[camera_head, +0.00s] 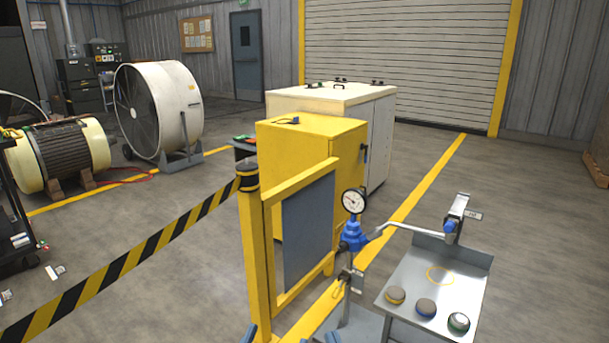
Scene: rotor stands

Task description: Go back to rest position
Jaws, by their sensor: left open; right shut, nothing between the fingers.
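Only small blue tips of my grippers show at the bottom edge of the head view. My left gripper (250,334) is low in front of the yellow post, with most of it cut off by the frame; it is open. My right gripper (331,337) is a little further right, near the foot of the gauge stand; it is shut with nothing seen in it. Both are apart from the grey tray table (408,272) at the lower right. The rest of both arms is out of view.
A yellow barrier frame (253,240) with a striped tape (130,264) stands close ahead. A dial gauge (354,201) sits on a blue-fitted stand beside the tray table, which bears several round buttons. A yellow cabinet (292,150) stands behind. Open floor (510,190) lies at right.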

